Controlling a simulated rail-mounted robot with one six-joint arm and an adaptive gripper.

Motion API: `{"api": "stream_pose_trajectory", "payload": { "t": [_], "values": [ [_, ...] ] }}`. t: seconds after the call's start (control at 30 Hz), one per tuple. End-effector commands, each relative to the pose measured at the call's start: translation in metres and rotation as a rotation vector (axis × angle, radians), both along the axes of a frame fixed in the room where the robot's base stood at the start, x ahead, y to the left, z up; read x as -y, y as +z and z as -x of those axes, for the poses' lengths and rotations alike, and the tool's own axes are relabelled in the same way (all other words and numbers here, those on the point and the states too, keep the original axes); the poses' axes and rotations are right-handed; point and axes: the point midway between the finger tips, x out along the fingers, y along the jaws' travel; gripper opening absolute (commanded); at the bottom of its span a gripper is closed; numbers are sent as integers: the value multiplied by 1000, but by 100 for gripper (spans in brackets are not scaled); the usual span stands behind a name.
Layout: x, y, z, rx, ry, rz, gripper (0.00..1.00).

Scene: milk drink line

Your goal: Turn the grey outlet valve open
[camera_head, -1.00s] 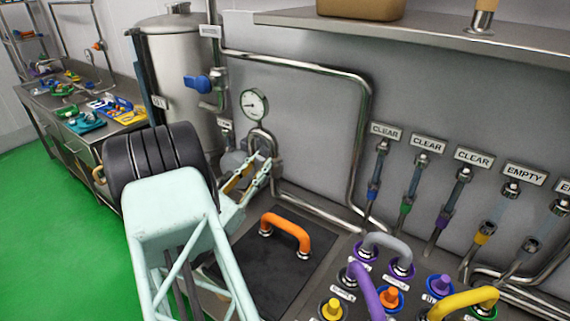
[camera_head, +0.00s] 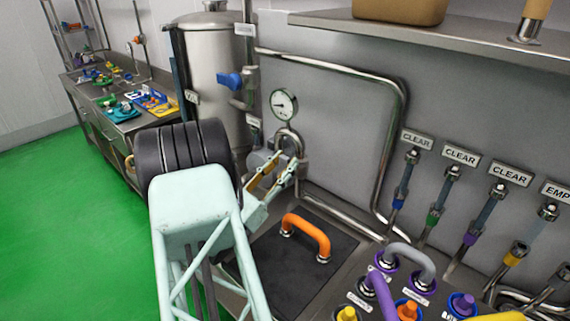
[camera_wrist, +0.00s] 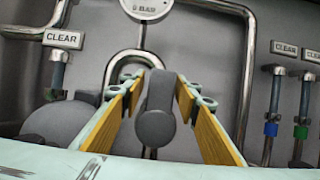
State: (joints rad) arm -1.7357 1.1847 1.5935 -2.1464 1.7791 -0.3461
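The grey outlet valve handle (camera_wrist: 155,112) stands upright in the middle of the wrist view, its rounded end towards the camera. My gripper (camera_wrist: 162,82) has one yellow-padded finger on each side of it. A gap shows between the handle's near end and each pad. Whether the pads touch it farther in is hard to tell. In the head view my gripper (camera_head: 279,170) reaches to the pipework below the pressure gauge (camera_head: 284,105); the handle is not clearly made out there. A curved steel pipe (camera_wrist: 133,56) stands behind the handle.
An orange handle (camera_head: 308,235) on a dark plate lies right of my gripper. A blue-handled valve (camera_head: 230,80) is on the tank (camera_head: 212,85). Coloured plugs and hoses crowd the lower right. Labelled pipes line the wall.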

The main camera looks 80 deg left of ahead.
Motion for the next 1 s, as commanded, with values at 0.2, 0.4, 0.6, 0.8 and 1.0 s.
{"api": "stream_pose_trajectory", "payload": {
  "t": [0.2,0.4,0.6,0.8,1.0],
  "values": [
    [0,0,0,0,-1,0,35],
    [1,-1,0,0,-1,0,35],
    [5,-4,7,-1,0,0,35],
    [16,-11,21,1,0,1,35],
    [31,-22,42,-1,1,1,35]
  ]
}}
